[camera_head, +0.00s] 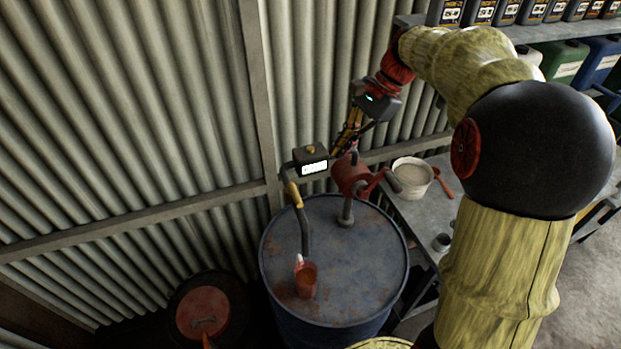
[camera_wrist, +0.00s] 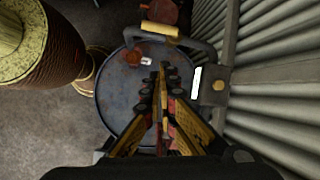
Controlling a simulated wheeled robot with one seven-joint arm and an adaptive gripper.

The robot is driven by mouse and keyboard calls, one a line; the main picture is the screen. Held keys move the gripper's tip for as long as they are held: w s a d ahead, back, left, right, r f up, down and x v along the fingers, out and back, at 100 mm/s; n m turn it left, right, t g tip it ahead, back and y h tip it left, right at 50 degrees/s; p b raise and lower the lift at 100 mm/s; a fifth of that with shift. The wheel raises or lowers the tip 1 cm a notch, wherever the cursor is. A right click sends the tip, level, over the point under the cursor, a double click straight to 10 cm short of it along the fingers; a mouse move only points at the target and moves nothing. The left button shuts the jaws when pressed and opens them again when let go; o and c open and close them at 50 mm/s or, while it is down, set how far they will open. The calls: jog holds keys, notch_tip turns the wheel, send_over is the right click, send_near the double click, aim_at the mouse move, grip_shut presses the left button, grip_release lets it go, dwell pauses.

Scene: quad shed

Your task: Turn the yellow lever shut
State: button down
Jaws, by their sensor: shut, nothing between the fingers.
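A yellow sleeve-like piece (camera_head: 294,195), the likeliest yellow lever, sits on a dark bent pipe above a blue drum (camera_head: 340,240). It also shows in the wrist view (camera_wrist: 160,30), beyond my fingertips. A small yellow knob (camera_head: 310,149) sits on the dark meter box with a lit white display (camera_head: 314,168). My gripper (camera_head: 341,148) is shut and empty, pointing down over the drum behind the red pump (camera_head: 350,172). In the wrist view its fingertips (camera_wrist: 163,66) meet, apart from the yellow piece. The pump partly hides the fingers in the head view.
An orange-red cup (camera_head: 306,279) stands on the drum under the pipe's end. A workbench (camera_head: 430,213) at right holds a white bucket (camera_head: 412,177). Corrugated wall (camera_head: 130,120) closes the back and left. A red-lidded drum (camera_head: 203,310) stands at lower left.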

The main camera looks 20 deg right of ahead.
aim_at(298, 194)
jog(key=a+r+m, duration=0.1)
jog(key=s+a+r+m+y, duration=0.1)
jog(key=r, duration=0.1)
jog(key=shift+s+r+m+g, duration=0.1)
jog(key=shift+r+m+g, duration=0.05)
jog(key=shift+m+g, duration=0.2)
jog(key=shift+a, duration=0.1)
jog(key=shift+a, duration=0.1)
jog(key=p+x, duration=0.1)
jog(key=x, duration=1.3)
